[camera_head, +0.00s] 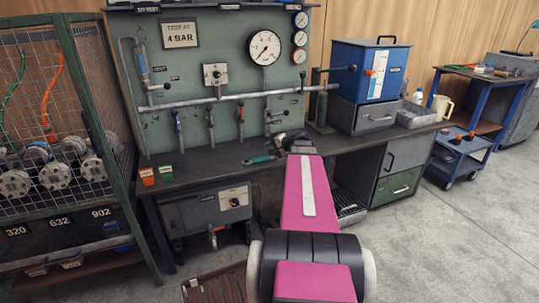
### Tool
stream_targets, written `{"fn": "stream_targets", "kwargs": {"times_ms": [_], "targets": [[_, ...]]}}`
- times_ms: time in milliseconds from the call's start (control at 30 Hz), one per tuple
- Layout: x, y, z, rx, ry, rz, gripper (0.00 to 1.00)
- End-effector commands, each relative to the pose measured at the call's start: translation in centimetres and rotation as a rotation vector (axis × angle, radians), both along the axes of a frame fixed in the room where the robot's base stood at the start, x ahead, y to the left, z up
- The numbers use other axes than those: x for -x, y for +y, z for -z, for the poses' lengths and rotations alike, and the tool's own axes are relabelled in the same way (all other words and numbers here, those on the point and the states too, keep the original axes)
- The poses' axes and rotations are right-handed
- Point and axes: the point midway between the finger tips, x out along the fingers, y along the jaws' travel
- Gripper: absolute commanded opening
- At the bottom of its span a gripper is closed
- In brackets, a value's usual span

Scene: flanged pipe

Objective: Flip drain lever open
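A green-grey test panel (200,112) stands at the back of a dark workbench (205,170). Several small levers hang from its grey pipe (235,97), among them one at left (178,130), one in the middle (210,125) and one at right (241,114). A valve (276,116) with a sideways handle sits further right. A small tap (213,238) shows under the bench. The labels are too small to read, so I cannot tell which is the drain lever. My gripper (290,142) is a dark shape over the bench, below the right valve; its fingers are not clear.
A teal-handled tool (258,160) lies beside my gripper. A wire cage (60,150) stands left, a blue machine (370,72) right. Bare floor (455,240) is at right.

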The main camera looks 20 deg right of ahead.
Motion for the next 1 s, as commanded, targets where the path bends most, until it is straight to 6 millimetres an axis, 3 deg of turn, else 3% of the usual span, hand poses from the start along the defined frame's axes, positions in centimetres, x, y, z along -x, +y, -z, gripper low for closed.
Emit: {"fn": "stream_targets", "kwargs": {"times_ms": [767, 867, 1000], "targets": [[0.2, 1.1, 0.6, 0.016, 0.018, -0.021, 0.38], [0.5, 2.4, 1.2, 0.04, 0.039, -0.048, 0.38], [1.9, 7.0, 3.5, 0.129, 0.111, -0.147, 0.38]]}}
